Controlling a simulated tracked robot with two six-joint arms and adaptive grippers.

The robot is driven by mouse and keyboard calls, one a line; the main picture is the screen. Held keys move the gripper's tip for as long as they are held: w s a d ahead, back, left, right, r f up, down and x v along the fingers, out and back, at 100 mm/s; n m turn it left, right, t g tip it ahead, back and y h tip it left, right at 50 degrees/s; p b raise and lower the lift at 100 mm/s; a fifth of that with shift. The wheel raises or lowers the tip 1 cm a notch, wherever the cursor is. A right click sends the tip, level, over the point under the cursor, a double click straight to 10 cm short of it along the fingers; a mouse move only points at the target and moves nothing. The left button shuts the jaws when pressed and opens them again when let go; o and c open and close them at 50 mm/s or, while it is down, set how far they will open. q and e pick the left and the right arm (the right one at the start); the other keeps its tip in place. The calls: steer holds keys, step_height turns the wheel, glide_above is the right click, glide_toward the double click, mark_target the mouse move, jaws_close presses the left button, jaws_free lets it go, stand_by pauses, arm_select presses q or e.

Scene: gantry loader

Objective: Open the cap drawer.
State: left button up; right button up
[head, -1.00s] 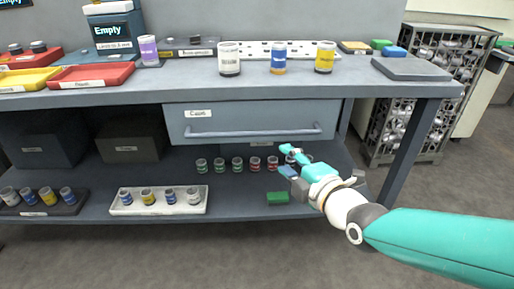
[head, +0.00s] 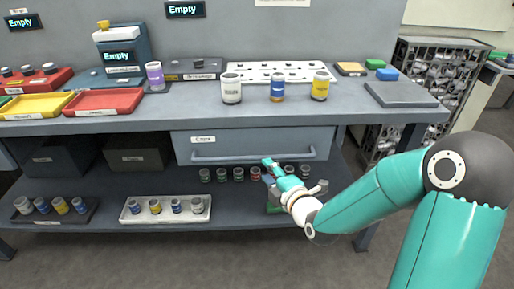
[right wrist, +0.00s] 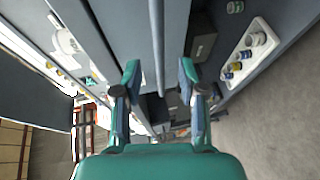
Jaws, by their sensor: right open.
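The cap drawer (head: 251,144) is a blue-grey front under the bench top, with a "Caps" label and a long horizontal bar handle (head: 232,158). It looks shut. My right gripper (head: 268,170) is just below the right part of the handle in the head view. In the right wrist view the right gripper (right wrist: 158,75) is open, and the handle bar (right wrist: 159,50) runs between its two fingers. I cannot tell whether the fingers touch it. My left gripper is not in view.
Jars (head: 232,88) stand along the bench top (head: 200,109) above the drawer. Small jars (head: 221,174) stand on the lower shelf (head: 250,212), near my right gripper. A white tray (head: 166,218) with several jars is at the left. The floor in front is clear.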

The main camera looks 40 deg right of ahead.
mark_target(256, 157)
steer(key=b+x, duration=0.1)
steer(key=x, duration=0.7)
steer(key=shift+w, duration=0.2)
jaws_close()
